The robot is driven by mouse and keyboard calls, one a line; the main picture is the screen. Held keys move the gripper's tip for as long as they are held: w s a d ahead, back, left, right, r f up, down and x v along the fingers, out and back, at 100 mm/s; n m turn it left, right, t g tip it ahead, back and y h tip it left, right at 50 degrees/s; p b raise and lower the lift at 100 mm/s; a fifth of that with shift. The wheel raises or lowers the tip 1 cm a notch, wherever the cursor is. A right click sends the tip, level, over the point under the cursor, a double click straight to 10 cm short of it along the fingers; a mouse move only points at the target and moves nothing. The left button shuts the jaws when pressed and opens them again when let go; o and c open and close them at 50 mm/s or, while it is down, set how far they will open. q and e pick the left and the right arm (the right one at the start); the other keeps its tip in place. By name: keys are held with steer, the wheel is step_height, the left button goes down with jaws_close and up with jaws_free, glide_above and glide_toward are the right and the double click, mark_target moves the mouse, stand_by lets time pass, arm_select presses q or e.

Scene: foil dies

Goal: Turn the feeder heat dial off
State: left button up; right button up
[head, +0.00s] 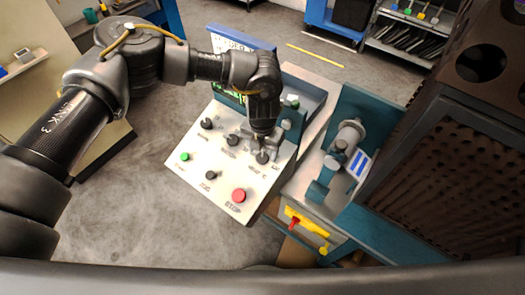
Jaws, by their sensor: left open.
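A white sloped control panel (219,186) stands in the middle of the head view. Its upper row has three black dials: a left one (207,123), a middle one (232,140) and a right one (263,157). The labels are too small to read surely, so I cannot tell by text which is the feeder heat dial. My left gripper (262,147) points down at the right dial, its open fingers close around or just above it. Contact cannot be told. My right gripper is not in view.
The panel also carries a green button (185,156), a lower black knob (211,175) and a red button (239,195). A teal machine with a grey cylinder (350,133) stands close to the right. A dark perforated cabinet (450,160) fills the far right. Floor left of the panel is clear.

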mark_target(263, 157)
arm_select(q)
steer(key=shift+f+p, duration=0.3)
steer(key=shift+f, duration=1.25)
steer(key=c, duration=1)
